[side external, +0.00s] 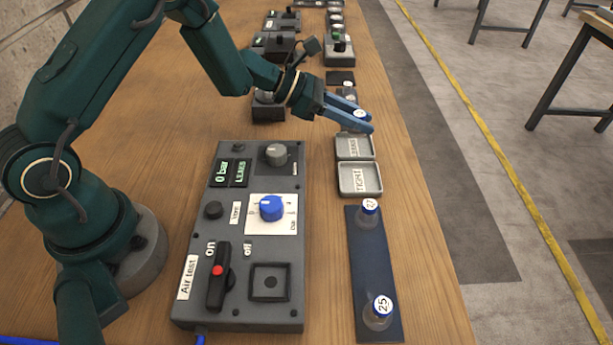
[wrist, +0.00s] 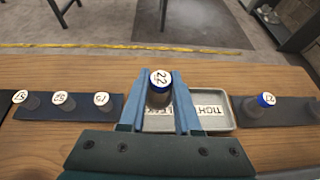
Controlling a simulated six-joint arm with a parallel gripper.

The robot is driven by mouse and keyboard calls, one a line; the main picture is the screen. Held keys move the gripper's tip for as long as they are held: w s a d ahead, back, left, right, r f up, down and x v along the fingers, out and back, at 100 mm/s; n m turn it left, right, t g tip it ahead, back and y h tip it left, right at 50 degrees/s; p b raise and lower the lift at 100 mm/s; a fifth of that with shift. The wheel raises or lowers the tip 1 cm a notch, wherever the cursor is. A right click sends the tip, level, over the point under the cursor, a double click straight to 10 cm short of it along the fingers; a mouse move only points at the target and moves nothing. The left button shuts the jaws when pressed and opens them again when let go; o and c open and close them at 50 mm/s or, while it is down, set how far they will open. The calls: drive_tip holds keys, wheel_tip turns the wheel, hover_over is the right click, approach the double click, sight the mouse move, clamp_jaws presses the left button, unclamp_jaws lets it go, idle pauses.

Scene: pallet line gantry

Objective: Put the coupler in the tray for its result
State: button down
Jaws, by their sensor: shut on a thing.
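My gripper (side external: 366,124) is shut on a coupler with a blue collar and a white label reading 22 (wrist: 160,78); its label also shows in the side external view (side external: 360,113). The coupler is upright between the fingers (wrist: 160,100). The fingers are over or just behind the far edge of the grey LEAKS tray (side external: 338,157), apparently above it. The TIGHT tray (side external: 342,192) is beside it, nearer the side camera. Both trays look empty; the fingers hide part of the LEAKS tray in the wrist view.
The air test box (side external: 190,312) has a display (side external: 231,172) reading "0 bar" and "LEAKS". A dark strip (side external: 372,255) holds couplers 27 (side external: 368,212) and 25 (side external: 378,313). Another strip (wrist: 80,109) with several white-labelled couplers is left in the wrist view. More devices stand behind.

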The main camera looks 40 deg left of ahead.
sight(356, 132)
drive_tip(key=shift+f, duration=1.9)
drive_tip(key=shift+f, duration=0.2)
drive_tip(key=c, duration=0.6)
unclamp_jaws()
drive_tip(key=shift+r, duration=0.1)
